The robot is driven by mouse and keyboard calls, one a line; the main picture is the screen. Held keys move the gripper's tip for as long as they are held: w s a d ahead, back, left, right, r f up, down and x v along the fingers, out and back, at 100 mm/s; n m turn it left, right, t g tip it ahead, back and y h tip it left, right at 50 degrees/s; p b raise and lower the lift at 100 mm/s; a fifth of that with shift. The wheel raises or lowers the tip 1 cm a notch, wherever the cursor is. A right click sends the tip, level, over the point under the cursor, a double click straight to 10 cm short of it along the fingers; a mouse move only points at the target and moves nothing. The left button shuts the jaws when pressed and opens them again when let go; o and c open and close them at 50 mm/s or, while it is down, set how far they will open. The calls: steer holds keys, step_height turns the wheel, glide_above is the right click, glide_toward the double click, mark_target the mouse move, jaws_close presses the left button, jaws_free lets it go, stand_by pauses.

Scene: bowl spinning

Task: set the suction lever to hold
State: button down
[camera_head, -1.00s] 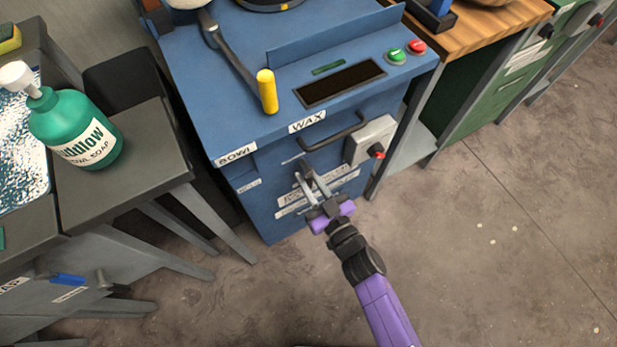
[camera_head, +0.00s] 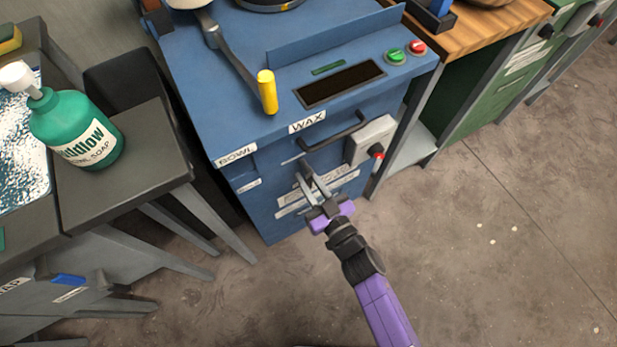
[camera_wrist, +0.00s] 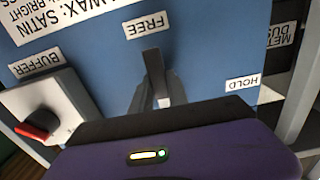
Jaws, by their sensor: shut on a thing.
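My gripper (camera_head: 308,174) is at the front of the blue cabinet (camera_head: 245,200), below its handle. Its fingers are shut on the dark suction lever, which they largely cover in the head view. In the wrist view the dark lever (camera_wrist: 153,64) shows between my fingers (camera_wrist: 155,88). Its end lies just beside the upside-down FREE label (camera_wrist: 146,25). The HOLD label (camera_wrist: 243,83) is apart from it, to the right. The lever's base is hidden.
A grey switch box (camera_head: 370,140) with a red knob, labelled BUFFER in the wrist view (camera_wrist: 38,62), is close by. The dark drawer handle (camera_head: 335,133) is just above my gripper. A table with a green soap bottle (camera_head: 75,130) stands left. Floor at right is clear.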

mark_target(285, 168)
steer(key=shift+r, duration=0.1)
steer(key=m+p, duration=0.1)
steer(key=m, duration=0.1)
steer(key=a+m+p, duration=0.1)
steer(key=s+m+p, duration=0.1)
steer(key=m, duration=0.1)
steer(key=shift+s+a+r+m, duration=0.1)
steer(key=shift+a+r+m, duration=0.2)
steer(key=shift+a+r, duration=0.1)
steer(key=m, duration=0.1)
steer(key=m+p, duration=0.1)
steer(key=a+m+p, duration=0.1)
steer(key=shift+s+r+m, duration=0.3)
steer(key=shift+r+m, duration=0.05)
steer(key=shift+m, duration=0.05)
steer(key=m, duration=0.1)
steer(key=r+m+p, duration=0.1)
steer(key=m, duration=0.1)
steer(key=m+p, duration=0.1)
steer(key=m, duration=0.1)
steer(key=shift+s+a+r, duration=0.3)
steer(key=shift+a+r, duration=0.05)
steer(key=shift+r+m+p, duration=0.25)
steer(key=shift+m+p, duration=0.05)
steer(key=shift+m, duration=0.5)
steer(key=shift+r+m+p, duration=0.25)
steer(key=shift+m, duration=0.55)
steer(key=c, duration=1.3)
jaws_free()
steer(key=shift+v, duration=3.9)
